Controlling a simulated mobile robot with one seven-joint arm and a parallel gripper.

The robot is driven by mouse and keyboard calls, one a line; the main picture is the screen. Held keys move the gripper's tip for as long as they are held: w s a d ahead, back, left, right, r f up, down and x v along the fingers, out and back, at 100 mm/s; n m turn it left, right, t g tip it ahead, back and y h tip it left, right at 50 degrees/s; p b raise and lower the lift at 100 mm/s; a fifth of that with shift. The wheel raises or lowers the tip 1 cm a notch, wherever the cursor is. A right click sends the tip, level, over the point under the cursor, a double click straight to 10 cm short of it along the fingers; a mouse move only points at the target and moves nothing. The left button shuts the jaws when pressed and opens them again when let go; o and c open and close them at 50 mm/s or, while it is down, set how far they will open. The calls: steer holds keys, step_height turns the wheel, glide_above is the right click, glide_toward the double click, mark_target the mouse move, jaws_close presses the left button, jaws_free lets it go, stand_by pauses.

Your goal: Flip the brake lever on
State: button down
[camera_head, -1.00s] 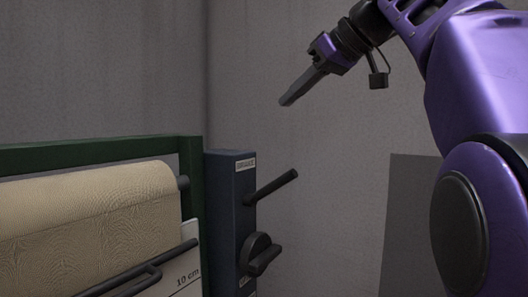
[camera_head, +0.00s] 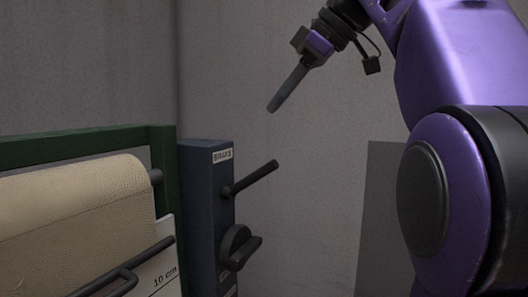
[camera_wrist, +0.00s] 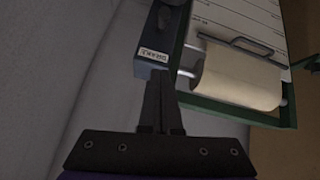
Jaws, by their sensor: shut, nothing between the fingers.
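The brake lever (camera_head: 252,178) is a dark rod on the side of a blue-grey box (camera_head: 205,215) with a "BRAKE" label (camera_head: 222,156) near its top. It slants up and to the right in the head view. My gripper (camera_head: 272,108) is above the lever, apart from it, with its fingers shut, empty and pointing down-left. In the wrist view, the shut fingers (camera_wrist: 161,85) point toward the labelled box (camera_wrist: 150,62). The lever is hard to make out there, and the fingers hide part of the box.
A dark rotary knob (camera_head: 238,247) sits below the lever. At left, a green frame (camera_head: 80,142) holds a tan roll (camera_head: 75,210), with a dark bar handle (camera_head: 130,275) and a "10 cm" sheet (camera_head: 166,262). Grey walls stand behind; the space right of the lever looks clear.

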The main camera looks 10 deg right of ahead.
glide_above(261, 169)
steer(key=a, duration=0.2)
step_height(261, 169, down, 6)
steer(key=d+f, duration=0.2)
steer(key=f, duration=0.1)
steer(key=shift+d+f, duration=0.35)
steer(key=shift+f, duration=0.1)
steer(key=shift+f+b, duration=0.15)
steer(key=shift+b, duration=0.15)
